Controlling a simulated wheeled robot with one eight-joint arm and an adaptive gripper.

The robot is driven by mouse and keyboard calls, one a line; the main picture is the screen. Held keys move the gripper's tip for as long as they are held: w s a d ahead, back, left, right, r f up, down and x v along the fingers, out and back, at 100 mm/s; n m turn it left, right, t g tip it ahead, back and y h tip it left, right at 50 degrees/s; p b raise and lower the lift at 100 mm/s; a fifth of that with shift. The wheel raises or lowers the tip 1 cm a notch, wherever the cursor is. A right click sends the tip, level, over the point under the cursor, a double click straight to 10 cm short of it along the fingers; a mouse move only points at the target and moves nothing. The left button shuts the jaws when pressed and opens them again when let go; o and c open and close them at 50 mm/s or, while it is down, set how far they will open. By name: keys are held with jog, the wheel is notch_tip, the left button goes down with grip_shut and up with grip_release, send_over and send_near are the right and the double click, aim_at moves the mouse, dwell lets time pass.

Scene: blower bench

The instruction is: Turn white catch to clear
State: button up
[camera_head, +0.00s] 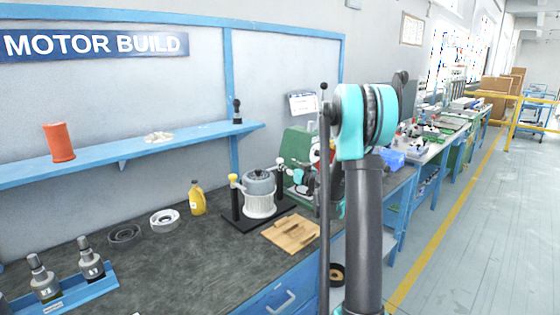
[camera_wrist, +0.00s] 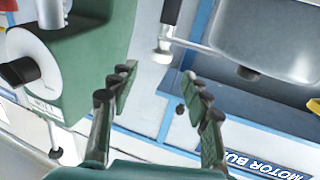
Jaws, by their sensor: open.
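The white catch (camera_wrist: 162,52) is in the wrist view, at the top of a black post (camera_wrist: 171,12); its thin arm reaches across to the grey blower housing (camera_wrist: 270,35). In the head view the white catch (camera_head: 280,161) stands to the right of the housing (camera_head: 259,185), with a yellow-knobbed catch (camera_head: 233,178) on the left. My gripper (camera_wrist: 159,74) is open and empty. In the wrist view the white end appears between and just beyond the fingertips; contact cannot be told. In the head view my fingers are hard to make out against the clutter.
A green machine (camera_wrist: 95,60) is close on the left in the wrist view. A wooden board (camera_head: 291,234) lies in front of the blower's black base. A yellow bottle (camera_head: 197,197) and two rings (camera_head: 164,221) stand left. The bench's front middle is bare.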

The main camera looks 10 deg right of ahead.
aim_at(282, 160)
jog(key=x, duration=0.7)
jog(key=shift+w+a, duration=0.15)
jog(key=shift+w, duration=0.15)
grip_shut()
